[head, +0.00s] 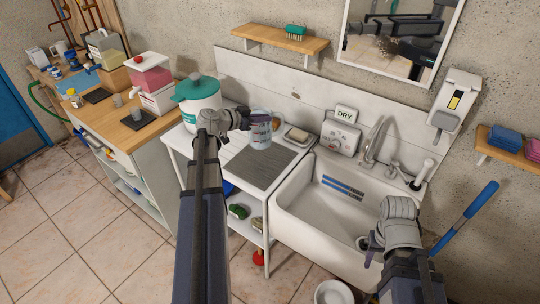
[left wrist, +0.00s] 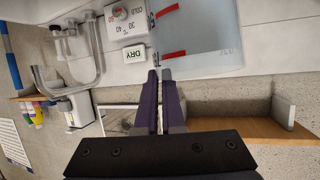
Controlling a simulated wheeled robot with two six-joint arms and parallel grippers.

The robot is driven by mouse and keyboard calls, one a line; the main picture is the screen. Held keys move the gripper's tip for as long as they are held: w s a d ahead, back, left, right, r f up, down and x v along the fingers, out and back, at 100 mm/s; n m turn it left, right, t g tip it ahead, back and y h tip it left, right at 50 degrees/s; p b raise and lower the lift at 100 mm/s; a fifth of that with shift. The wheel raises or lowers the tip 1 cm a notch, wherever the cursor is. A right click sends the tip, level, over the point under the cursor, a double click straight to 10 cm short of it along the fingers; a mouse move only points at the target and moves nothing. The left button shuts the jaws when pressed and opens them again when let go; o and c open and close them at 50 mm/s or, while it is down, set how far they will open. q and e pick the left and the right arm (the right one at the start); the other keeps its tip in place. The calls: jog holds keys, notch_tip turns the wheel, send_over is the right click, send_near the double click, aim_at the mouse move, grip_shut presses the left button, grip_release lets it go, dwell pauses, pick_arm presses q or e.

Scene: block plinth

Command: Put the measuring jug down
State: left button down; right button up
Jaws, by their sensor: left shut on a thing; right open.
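The measuring jug (head: 261,133) is clear and bluish. My left gripper (head: 246,119) is shut on the jug's left side. In the left wrist view the jug (left wrist: 203,35), with red marks, lies just beyond my closed fingers (left wrist: 160,76). My right gripper (head: 370,243) is open and empty over the sink's front right.
A white pot with a teal lid (head: 197,96) stands left of the jug. A soap dish (head: 298,136) and a DRY sign (head: 345,115) are to its right, near the sink (head: 305,195). The grey mat looks bare.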

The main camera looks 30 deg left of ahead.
aim_at(262, 139)
pick_arm(q)
jog(key=shift+w+d+r, duration=0.1)
jog(key=shift+w, duration=0.15)
jog(key=shift+s+r+m, duration=0.1)
jog(key=shift+m, duration=0.4)
notch_tip(262, 139, down, 6)
jog(key=b, duration=0.6)
jog(key=shift+f, duration=0.2)
notch_tip(262, 139, down, 4)
jog(key=b, duration=0.4)
jog(key=shift+r, duration=0.1)
